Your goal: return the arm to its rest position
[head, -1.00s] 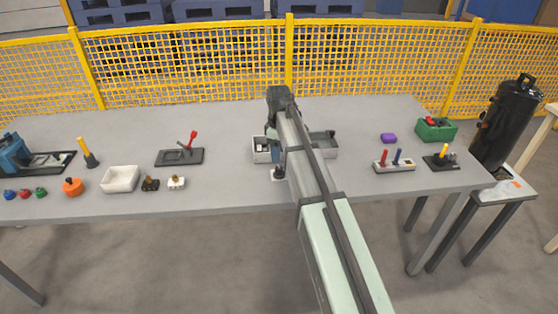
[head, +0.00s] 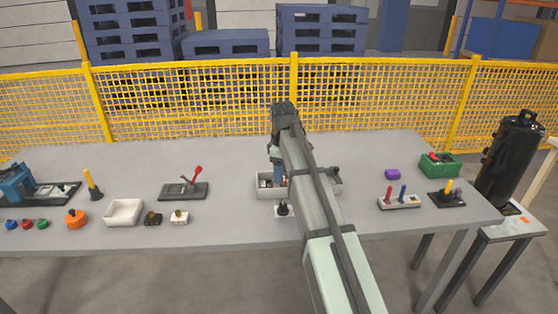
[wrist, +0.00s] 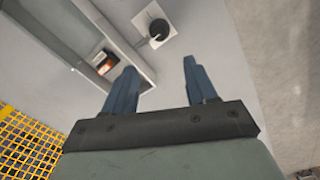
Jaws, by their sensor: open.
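My gripper (wrist: 160,84) is open, with two blue fingers apart and nothing between them. In the head view my gripper (head: 278,172) points down over a grey divided tray (head: 262,194) in the middle of the table, and my arm hides part of the tray. In the wrist view the tray (wrist: 147,72) lies beside and beyond the left finger. An orange, white and black part (wrist: 105,62) sits in it. I cannot tell the exact height of the fingers above the tray.
A black knob on a white plate (head: 283,210) stands before the tray. A red-levered fixture (head: 184,191) and white bin (head: 123,213) are left. A yellow mesh fence (head: 200,100) stands behind.

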